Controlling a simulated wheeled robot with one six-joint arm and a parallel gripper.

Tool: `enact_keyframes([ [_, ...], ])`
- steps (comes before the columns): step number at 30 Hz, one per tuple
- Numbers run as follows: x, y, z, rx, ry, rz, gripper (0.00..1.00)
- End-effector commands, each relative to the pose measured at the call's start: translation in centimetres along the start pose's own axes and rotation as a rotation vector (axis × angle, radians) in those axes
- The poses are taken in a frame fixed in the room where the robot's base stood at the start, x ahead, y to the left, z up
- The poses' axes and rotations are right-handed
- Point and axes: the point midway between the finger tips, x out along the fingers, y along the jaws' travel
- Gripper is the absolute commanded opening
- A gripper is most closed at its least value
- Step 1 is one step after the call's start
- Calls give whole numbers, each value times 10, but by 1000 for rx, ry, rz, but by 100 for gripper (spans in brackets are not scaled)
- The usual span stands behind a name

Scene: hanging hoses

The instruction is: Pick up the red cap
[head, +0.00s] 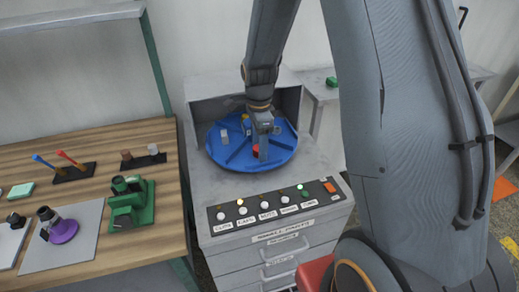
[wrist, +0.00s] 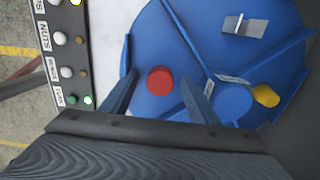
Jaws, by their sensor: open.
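The red cap (wrist: 160,80) is a small round disc lying on the blue divided turntable (wrist: 185,30). In the wrist view it sits between my gripper's two fingers, slightly beyond their tips, with a gap on each side. In the head view the red cap (head: 256,151) is partly hidden by my gripper (head: 261,146), which is over the front part of the turntable. My gripper is open and empty; the wrist view shows its fingers (wrist: 160,85) spread apart. I cannot tell the exact height of the fingertips above the turntable.
A yellow piece (wrist: 265,96) and a grey metal piece (wrist: 243,26) lie in other sections. Raised dividers cross the turntable. A button panel (head: 270,208) is in front. A wooden bench (head: 90,220) with tools stands left. A grey housing wall (head: 290,100) rises behind.

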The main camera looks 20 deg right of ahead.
Motion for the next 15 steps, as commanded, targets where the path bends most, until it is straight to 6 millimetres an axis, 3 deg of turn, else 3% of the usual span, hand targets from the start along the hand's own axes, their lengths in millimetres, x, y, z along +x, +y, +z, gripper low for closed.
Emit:
enact_keyframes([
  [5, 0, 0, 0, 0, 0, 0, 55],
  [12, 0, 0, 0, 0, 0, 0, 16],
  [15, 0, 0, 0, 0, 0, 0, 12],
])
